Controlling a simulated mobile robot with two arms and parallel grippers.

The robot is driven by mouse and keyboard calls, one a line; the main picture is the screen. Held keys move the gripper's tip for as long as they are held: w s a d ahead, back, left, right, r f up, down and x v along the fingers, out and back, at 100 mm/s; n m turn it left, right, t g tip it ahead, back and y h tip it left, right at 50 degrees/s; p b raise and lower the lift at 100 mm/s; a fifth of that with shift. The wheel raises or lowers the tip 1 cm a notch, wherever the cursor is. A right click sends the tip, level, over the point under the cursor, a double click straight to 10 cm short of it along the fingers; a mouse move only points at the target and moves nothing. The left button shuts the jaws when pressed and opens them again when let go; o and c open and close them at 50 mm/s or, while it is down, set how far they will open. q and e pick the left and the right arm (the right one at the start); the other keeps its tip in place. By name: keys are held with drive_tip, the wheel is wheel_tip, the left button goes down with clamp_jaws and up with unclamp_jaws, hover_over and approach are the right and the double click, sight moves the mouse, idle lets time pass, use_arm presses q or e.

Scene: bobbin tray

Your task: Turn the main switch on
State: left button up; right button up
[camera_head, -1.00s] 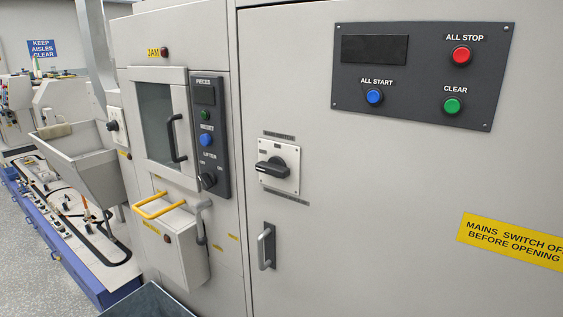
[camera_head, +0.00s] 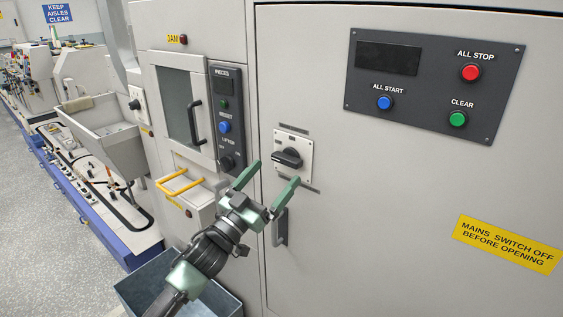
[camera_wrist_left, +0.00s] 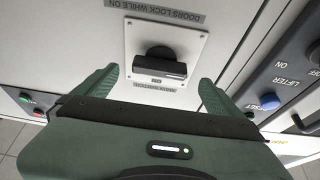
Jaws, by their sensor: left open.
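The main switch (camera_head: 288,158) is a black rotary handle on a pale square plate on the large cabinet door. Its handle lies nearly level, tilted slightly down to the right in the head view. In the left wrist view the switch handle (camera_wrist_left: 160,66) shows ahead, between the fingers. My left gripper (camera_head: 267,174) is open and empty, just below and in front of the switch, its green fingers pointing up toward it; it also shows in the left wrist view (camera_wrist_left: 158,92). The fingers look apart from the handle. My right gripper is not in view.
A door handle (camera_head: 280,227) is below the switch, close behind my gripper. A dark panel (camera_head: 440,62) with buttons is at upper right. A control strip (camera_head: 226,90) with a lifter knob is to the left. A grey bin (camera_head: 139,284) sits below my arm.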

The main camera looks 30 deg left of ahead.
sight(283, 164)
use_arm(q)
drive_tip(key=p+x, duration=0.1)
drive_tip(key=x, duration=0.2)
drive_tip(key=shift+w+r, duration=0.1)
drive_tip(key=shift+w, duration=0.3)
drive_tip(key=c, duration=1.4)
drive_tip(key=shift+o, duration=0.2)
